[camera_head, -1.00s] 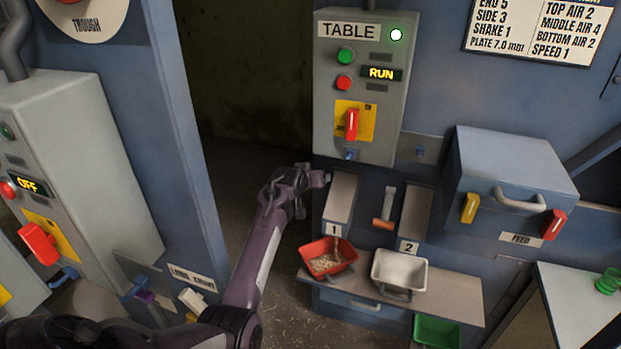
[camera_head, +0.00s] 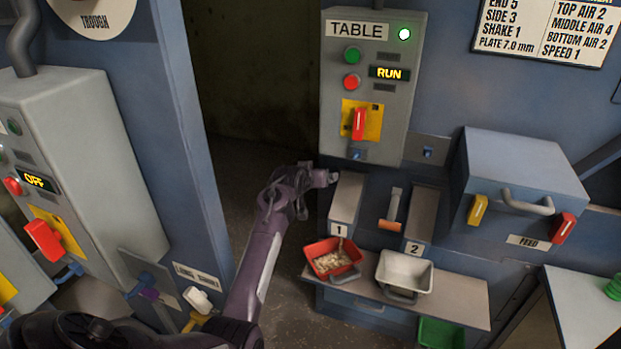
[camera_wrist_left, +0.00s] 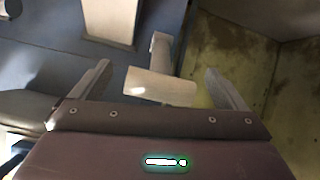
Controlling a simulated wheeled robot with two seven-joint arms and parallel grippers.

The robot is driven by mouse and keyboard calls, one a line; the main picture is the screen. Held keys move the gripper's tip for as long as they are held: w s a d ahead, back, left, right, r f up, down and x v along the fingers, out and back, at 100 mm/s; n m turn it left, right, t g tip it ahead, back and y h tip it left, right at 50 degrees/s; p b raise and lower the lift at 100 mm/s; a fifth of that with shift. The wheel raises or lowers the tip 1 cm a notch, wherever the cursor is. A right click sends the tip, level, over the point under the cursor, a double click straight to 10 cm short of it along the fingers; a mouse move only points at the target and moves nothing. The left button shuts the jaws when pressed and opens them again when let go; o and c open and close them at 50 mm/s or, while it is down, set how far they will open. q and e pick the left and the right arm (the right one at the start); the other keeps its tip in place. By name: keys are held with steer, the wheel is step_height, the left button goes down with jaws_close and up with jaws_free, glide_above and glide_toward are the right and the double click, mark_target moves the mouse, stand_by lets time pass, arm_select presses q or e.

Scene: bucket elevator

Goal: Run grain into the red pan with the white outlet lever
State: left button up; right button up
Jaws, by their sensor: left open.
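The red pan (camera_head: 318,250) sits on the shelf below chute 1 (camera_head: 346,200) and holds pale grain (camera_head: 340,262). A thin pale streak, perhaps falling grain, shows between the chute end and the pan. My left gripper (camera_head: 333,178) is beside the upper left of chute 1. In the left wrist view, a cream-white lever handle, apparently the white outlet lever (camera_wrist_left: 160,88), lies between the open fingers of my left gripper (camera_wrist_left: 158,70). The fingers stand apart from it on both sides. In the head view the gripper hides this lever. My right gripper is not in view.
A white pan (camera_head: 405,270) sits under chute 2 (camera_head: 420,215), with an orange-handled lever (camera_head: 391,222) between the chutes. The TABLE box (camera_head: 375,100) shows RUN. A green bin (camera_head: 440,332) is below the shelf. Panels with other levers stand at left.

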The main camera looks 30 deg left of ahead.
arm_select(q)
steer(key=shift+b+v, duration=0.35)
steer(key=shift+v, duration=2.3)
